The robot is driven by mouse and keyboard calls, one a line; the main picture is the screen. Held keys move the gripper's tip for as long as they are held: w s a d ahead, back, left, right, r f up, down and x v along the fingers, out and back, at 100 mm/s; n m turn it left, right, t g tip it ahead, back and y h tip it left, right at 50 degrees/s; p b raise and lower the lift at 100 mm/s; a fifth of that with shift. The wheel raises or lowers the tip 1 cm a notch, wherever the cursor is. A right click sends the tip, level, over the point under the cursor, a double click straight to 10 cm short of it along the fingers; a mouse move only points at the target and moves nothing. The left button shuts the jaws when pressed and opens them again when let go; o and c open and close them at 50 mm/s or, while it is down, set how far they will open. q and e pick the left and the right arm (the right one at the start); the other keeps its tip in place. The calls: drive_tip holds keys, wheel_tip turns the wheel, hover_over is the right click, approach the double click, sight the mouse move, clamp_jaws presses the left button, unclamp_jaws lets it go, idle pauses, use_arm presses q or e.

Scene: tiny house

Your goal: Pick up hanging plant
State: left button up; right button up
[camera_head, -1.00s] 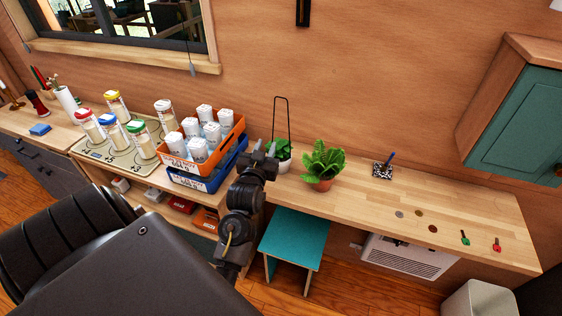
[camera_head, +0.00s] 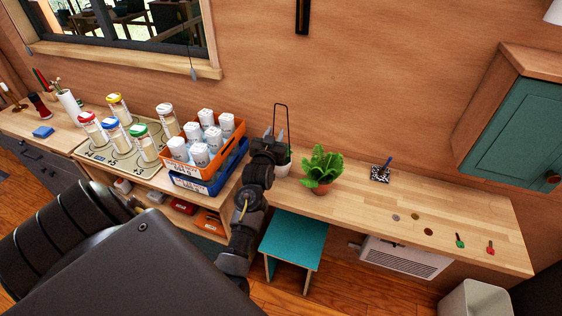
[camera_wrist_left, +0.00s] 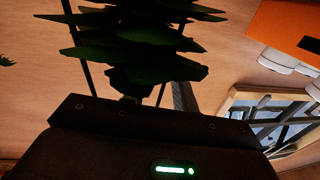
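The hanging plant is a small plant in a white pot (camera_head: 283,169) with a tall black wire hanger (camera_head: 281,104), standing on the wooden counter. My left gripper (camera_head: 276,137) is in front of it in the head view, with two fingertips apart and pointing up, covering most of its leaves. In the left wrist view the dark leaves (camera_wrist_left: 135,40) and thin hanger wires are just ahead of the gripper body. I cannot tell whether the fingers touch the plant. My right gripper is not in view.
A leafy plant in a terracotta pot (camera_head: 321,187) stands close on the right. An orange crate (camera_head: 206,166) of white-lidded jars stands on the left. A teal stool (camera_head: 295,232) is below the counter (camera_head: 360,205).

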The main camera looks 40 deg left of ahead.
use_arm(q)
drive_tip(key=shift+c, duration=0.3)
clamp_jaws()
drive_tip(key=shift+r, duration=0.1)
idle(1.0)
